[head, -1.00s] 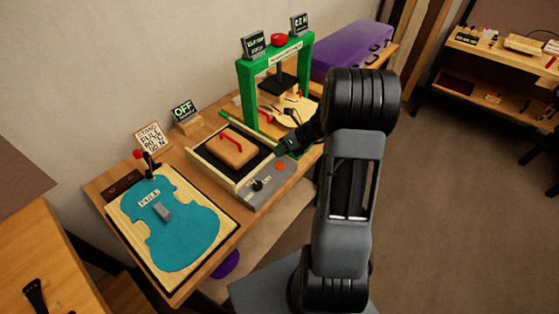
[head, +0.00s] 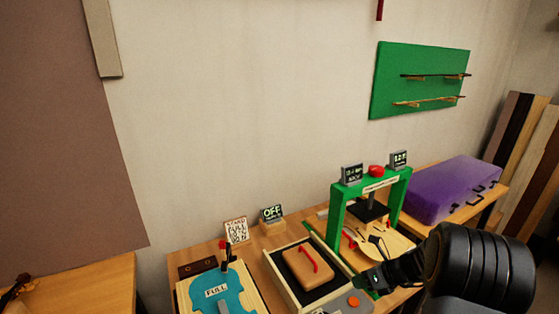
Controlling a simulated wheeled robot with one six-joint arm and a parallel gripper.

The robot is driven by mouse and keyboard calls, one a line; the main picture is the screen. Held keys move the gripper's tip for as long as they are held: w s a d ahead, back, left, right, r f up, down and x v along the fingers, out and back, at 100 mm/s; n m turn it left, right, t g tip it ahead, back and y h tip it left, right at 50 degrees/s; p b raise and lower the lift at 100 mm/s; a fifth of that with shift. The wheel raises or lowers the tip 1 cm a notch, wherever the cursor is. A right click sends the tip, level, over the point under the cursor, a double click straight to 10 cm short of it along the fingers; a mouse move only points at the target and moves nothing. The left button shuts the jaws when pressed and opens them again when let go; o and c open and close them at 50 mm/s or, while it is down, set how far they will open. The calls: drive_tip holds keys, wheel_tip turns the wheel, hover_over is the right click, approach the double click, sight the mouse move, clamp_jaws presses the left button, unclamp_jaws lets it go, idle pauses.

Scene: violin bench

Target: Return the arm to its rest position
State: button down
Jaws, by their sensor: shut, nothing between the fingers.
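My gripper (head: 368,281) is at the lower right of the head view, at the end of my dark arm. It is shut and empty, and its tip is over the bench between the tray with the tan block and the green press. The green press (head: 338,215) stands behind it with a red button on top and a pale violin-shaped plate in it. A tan block with a red handle (head: 300,268) lies on the dark bed of the tray (head: 280,285). My arm hides part of the bench's right front.
A teal violin-shaped piece (head: 236,286) marked FULL lies at the left of the bench. An OFF display (head: 272,213) and a paper sign (head: 236,230) stand at the back. A purple case (head: 447,190) lies right of the press. A green rack (head: 420,78) hangs on the wall.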

drive_tip(key=s+n, duration=0.1)
drive_tip(key=n, duration=0.1)
drive_tip(key=s+f+n+g, duration=0.1)
drive_tip(key=n, duration=0.1)
drive_tip(key=s+n, duration=0.1)
drive_tip(key=n, duration=0.1)
drive_tip(key=shift+s+a+f+g+h, duration=0.2)
drive_tip(key=shift+s+g+h, duration=0.1)
drive_tip(key=shift+s+g, duration=0.1)
drive_tip(key=s+a+r+n+h, duration=0.2)
drive_tip(key=s+a+r+n, duration=0.1)
drive_tip(key=n, duration=0.5)
drive_tip(key=s+a+r+n+t+h, duration=0.1)
drive_tip(key=s+a+r+n+h, duration=0.1)
drive_tip(key=s+r+n, duration=0.3)
drive_tip(key=s+a+r+n+h, duration=0.3)
drive_tip(key=r+n, duration=0.5)
drive_tip(key=n, duration=0.4)
drive_tip(key=shift+s+a+t, duration=0.3)
drive_tip(key=shift+s+a, duration=0.4)
drive_tip(key=shift+a, duration=0.2)
